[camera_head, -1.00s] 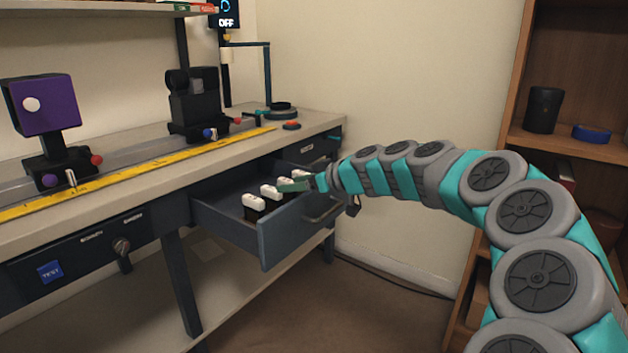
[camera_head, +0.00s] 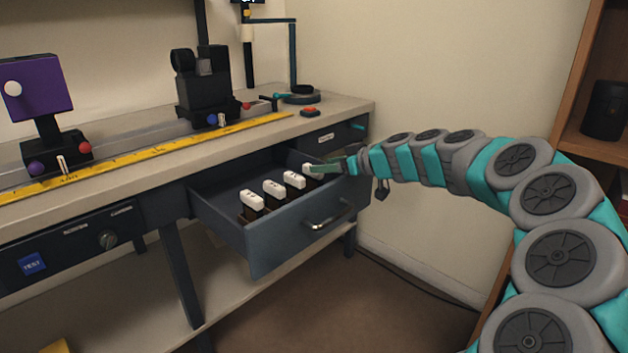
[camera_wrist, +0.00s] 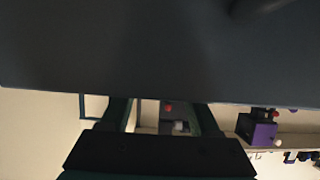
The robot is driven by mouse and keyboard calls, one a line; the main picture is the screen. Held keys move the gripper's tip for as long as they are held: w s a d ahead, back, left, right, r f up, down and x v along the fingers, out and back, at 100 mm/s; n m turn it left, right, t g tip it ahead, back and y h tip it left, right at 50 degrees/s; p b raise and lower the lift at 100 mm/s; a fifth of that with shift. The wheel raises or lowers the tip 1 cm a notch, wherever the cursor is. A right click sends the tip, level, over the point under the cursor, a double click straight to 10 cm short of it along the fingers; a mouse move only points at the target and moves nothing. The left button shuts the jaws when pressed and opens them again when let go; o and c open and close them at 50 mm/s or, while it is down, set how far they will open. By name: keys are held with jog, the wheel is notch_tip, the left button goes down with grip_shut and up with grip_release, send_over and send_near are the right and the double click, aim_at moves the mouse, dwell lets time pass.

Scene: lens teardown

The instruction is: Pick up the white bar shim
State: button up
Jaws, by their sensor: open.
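Several white-topped pieces with dark lower parts stand in a row in the open drawer (camera_head: 270,236). They are the near one (camera_head: 252,200), two in the middle (camera_head: 273,188) (camera_head: 294,179), and the far right one (camera_head: 310,169). Small dark marks on the tops are too small to read, and I cannot tell which is the white bar shim. My gripper (camera_head: 322,168) is open at the drawer's far right end, partly covering the far right piece. In the wrist view my gripper (camera_wrist: 160,108) shows two dark fingers apart, with nothing seen held between them.
The drawer front with its handle (camera_head: 330,215) sticks out below the bench top (camera_head: 345,108). A purple block device (camera_head: 36,96), a black device (camera_head: 205,82) and a yellow ruler (camera_head: 150,155) are on the bench. A dark flat surface (camera_wrist: 150,50) fills the upper wrist view.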

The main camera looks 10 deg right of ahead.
aim_at(313, 182)
jog(key=x, duration=0.4)
jog(key=shift+c, duration=0.2)
grip_shut()
dwell(0.4)
